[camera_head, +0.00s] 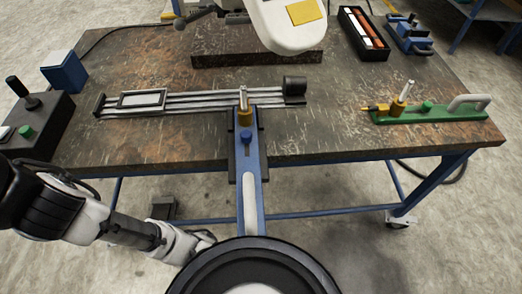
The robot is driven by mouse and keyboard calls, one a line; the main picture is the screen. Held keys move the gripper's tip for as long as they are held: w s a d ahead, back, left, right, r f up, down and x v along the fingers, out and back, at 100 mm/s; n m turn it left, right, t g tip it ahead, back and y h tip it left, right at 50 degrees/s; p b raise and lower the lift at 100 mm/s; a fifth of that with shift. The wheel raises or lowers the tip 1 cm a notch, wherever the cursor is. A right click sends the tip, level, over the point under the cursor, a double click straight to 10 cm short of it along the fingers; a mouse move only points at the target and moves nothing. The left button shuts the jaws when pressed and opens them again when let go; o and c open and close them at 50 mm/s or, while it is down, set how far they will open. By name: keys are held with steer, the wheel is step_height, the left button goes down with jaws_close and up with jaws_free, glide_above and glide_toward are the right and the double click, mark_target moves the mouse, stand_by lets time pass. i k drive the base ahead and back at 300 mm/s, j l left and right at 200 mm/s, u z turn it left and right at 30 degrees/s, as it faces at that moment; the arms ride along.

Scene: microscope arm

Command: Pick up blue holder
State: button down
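A long blue holder (251,172) lies across the front table edge, pointing towards me. It has a yellow clamp (245,117) with a silver pin at its far end, a blue knob (247,138) and a pale grey handle (250,206) at its near end. The handle sticks out beyond the edge. My arm comes in from the left, low in front of the table. Its end, where my gripper (205,239) seems to be, is left of and below the handle, apart from it. The fingers cannot be made out.
A railed slide (185,102) lies just behind the holder. A green holder (430,113) is at the right. A control box (35,125) and blue box (65,72) stand left. A white machine (290,30) overhangs the back. A black case (362,32) and blue device (407,35) are back right.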

mark_target(250, 220)
steer(key=j, duration=1.2)
steer(key=k+j, duration=0.1)
steer(key=j, duration=1.05)
steer(key=z, duration=0.4)
steer(key=j+z, duration=0.15)
steer(key=z, duration=0.65)
steer(key=i+z, duration=0.55)
steer(key=k+l, duration=0.05)
steer(key=k, duration=0.05)
